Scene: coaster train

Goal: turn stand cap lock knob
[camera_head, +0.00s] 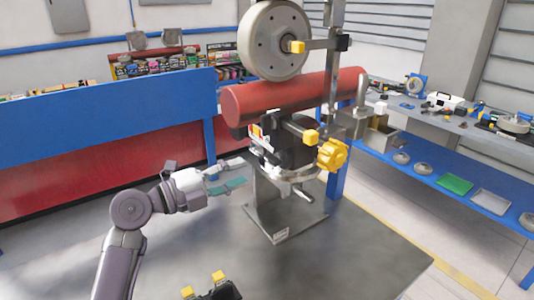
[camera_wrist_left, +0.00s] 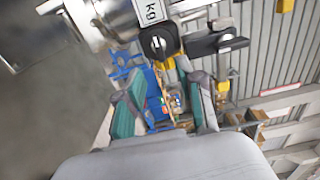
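A metal stand (camera_head: 272,212) carries a black clamp body (camera_head: 290,145) with a large yellow star knob (camera_head: 332,155) on its right side. A smaller yellow knob (camera_head: 311,137) sits just above it. I cannot tell which knob is the cap lock knob. My left gripper (camera_head: 236,173) is open and empty, left of the stand and apart from the yellow knobs. In the left wrist view its teal-padded fingers (camera_wrist_left: 168,108) are spread. A black round knob (camera_wrist_left: 158,41) shows beyond them, near a "kg" label. My right gripper is not in view.
A red cylinder (camera_head: 290,95) lies across above the clamp, with a grey wheel (camera_head: 273,40) over it. A blue-edged bench (camera_head: 110,115) is behind. A side table (camera_head: 440,118) with parts stands right. A black and yellow item (camera_head: 215,290) is at the bottom edge.

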